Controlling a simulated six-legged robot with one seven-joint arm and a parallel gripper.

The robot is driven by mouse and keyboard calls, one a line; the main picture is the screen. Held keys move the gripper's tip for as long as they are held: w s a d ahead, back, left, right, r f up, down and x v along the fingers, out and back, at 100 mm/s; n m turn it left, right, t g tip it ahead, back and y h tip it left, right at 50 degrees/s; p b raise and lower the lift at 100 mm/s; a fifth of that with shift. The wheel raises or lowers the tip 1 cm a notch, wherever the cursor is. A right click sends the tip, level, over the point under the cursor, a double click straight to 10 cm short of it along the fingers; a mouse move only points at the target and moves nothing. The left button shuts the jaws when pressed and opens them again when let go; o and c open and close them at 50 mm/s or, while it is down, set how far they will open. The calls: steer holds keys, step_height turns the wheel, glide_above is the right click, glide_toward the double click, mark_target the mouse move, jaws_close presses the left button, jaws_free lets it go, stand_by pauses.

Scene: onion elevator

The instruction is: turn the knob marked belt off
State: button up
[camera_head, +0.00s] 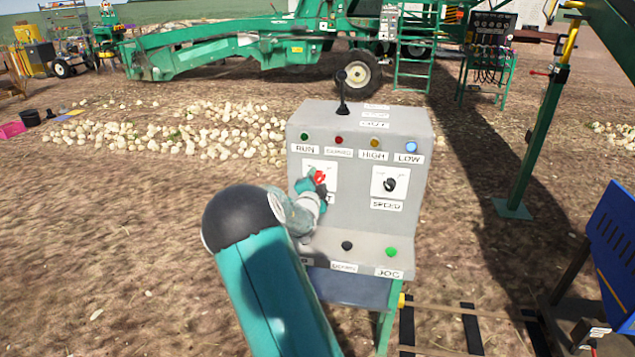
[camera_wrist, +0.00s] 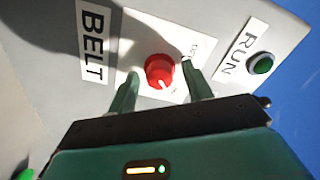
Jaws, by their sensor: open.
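A red knob (camera_wrist: 160,71) sits on a white plate of the grey control box, beside the label BELT (camera_wrist: 95,45) in the wrist view. The red knob also shows in the head view (camera_head: 319,177), partly covered by my gripper. My gripper (camera_wrist: 158,82) is open, with one green finger on each side of the knob. I cannot tell whether the fingers touch it. The grey control box (camera_head: 413,222) stands upright in the middle of the head view. My arm hides part of its left side and the BELT label there.
A black SPEED knob (camera_head: 390,184) is right of the red knob. Above are several lamps, with the LOW lamp (camera_head: 411,147) lit blue. A black joystick (camera_head: 342,90) stands on top. Buttons, including green JOG (camera_head: 392,252), lie below. Onions (camera_head: 235,130) cover the ground behind.

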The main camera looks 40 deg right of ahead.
steer(key=shift+d, duration=0.1)
steer(key=c, duration=1)
steer(key=shift+n, duration=0.3)
steer(key=n, duration=0.4)
steer(key=shift+w, duration=0.1)
steer(key=n, duration=0.8)
steer(key=shift+n, duration=0.3)
steer(key=n, duration=0.4)
steer(key=shift+n, duration=0.3)
